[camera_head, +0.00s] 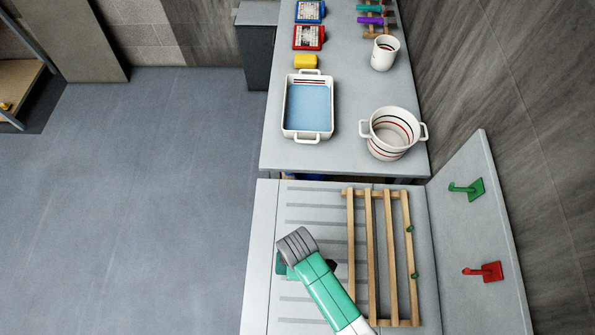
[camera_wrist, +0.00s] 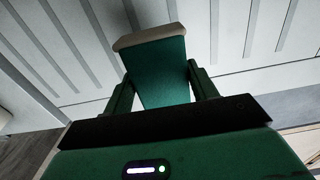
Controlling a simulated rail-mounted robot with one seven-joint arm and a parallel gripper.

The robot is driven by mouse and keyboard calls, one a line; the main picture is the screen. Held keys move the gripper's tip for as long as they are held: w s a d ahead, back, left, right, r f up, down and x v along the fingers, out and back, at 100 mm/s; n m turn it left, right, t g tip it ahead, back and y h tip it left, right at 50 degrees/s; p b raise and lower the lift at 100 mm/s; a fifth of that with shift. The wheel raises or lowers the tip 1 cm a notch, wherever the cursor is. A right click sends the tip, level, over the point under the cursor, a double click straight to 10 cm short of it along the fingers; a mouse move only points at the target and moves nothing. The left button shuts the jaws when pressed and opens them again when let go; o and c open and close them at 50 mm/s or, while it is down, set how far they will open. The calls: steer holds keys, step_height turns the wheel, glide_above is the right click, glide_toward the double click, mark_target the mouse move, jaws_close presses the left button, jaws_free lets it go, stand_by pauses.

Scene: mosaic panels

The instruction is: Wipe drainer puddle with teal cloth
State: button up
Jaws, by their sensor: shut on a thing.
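The teal cloth (camera_wrist: 158,75) is a stiff, folded-looking teal piece with a pale far edge. In the wrist view it sits between the two fingers of my gripper (camera_wrist: 162,85), which is shut on it. The drainer (camera_head: 305,222) is a pale grooved board; its grooves also show beyond the cloth in the wrist view (camera_wrist: 235,35). In the head view my gripper is over the left part of the drainer, mostly hidden under my own wrist. I cannot make out a puddle in either view. I cannot tell whether the cloth touches the drainer.
A wooden slatted rack (camera_head: 369,255) stands on the drainer's right side. A green hook (camera_head: 467,189) and a red hook (camera_head: 484,271) are on the upright panel at right. Behind are a blue-filled white dish (camera_head: 308,108), a white pot (camera_head: 392,133) and a yellow sponge (camera_head: 305,61).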

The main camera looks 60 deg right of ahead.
steer(key=shift+r+p, duration=0.8)
steer(key=shift+r, duration=0.25)
